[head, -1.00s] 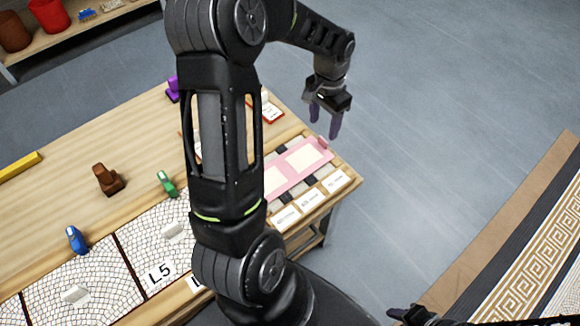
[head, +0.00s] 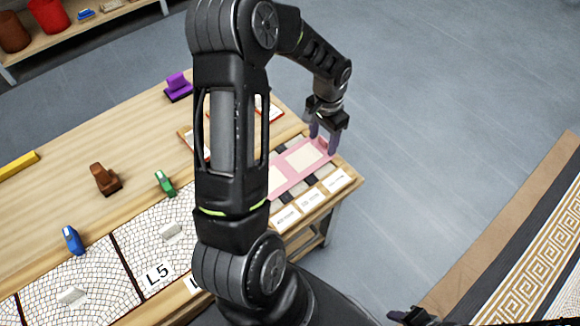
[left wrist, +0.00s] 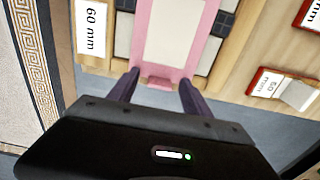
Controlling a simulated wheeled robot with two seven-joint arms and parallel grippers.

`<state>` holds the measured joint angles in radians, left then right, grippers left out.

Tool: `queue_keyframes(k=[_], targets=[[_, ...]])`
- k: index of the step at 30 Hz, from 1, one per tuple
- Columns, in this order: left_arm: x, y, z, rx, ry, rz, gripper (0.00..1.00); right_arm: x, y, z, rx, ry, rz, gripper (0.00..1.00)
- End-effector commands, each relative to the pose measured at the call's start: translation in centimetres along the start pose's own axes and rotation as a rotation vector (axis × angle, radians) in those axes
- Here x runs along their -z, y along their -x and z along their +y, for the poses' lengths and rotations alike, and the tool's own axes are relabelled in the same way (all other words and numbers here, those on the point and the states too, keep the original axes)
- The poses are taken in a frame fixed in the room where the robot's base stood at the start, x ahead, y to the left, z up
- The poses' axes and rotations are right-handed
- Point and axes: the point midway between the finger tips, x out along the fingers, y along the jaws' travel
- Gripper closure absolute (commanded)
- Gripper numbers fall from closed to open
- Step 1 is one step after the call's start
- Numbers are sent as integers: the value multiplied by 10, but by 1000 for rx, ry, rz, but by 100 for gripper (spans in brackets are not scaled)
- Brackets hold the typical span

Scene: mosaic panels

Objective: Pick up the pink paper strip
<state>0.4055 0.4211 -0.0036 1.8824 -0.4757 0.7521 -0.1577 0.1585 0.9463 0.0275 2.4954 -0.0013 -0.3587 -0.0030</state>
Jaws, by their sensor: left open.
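The pink paper strip (head: 299,164) lies flat across a sample board near the table's right end, with cream windows in it. A small raised pink tab stands at its far right end. In the left wrist view the strip (left wrist: 139,50) runs away from the gripper, with the tab (left wrist: 158,82) at its near end. My left gripper (head: 324,142) is open and empty, its purple fingers pointing down at the tab end. In the left wrist view the fingers (left wrist: 158,88) stand on either side of the tab, apart from it. My arm hides the strip's left part.
White labels (head: 311,199) lie along the board's front edge. Red-edged cards (head: 268,108) lie behind the strip. Green (head: 165,183), brown (head: 105,179), blue (head: 72,240) and purple (head: 178,87) handled pieces stand on the table. Open floor lies to the right.

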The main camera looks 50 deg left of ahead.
Motion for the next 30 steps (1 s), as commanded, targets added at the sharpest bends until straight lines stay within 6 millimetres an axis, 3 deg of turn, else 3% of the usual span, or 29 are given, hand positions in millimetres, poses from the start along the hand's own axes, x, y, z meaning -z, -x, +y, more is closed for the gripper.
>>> queue_keyframes(k=[16, 30], targets=[[0, 1, 0, 0, 0, 0, 44, 0, 0, 0, 0, 0, 0, 64], [0, 1, 0, 0, 0, 0, 82, 0, 0, 0, 0, 0, 0, 64]])
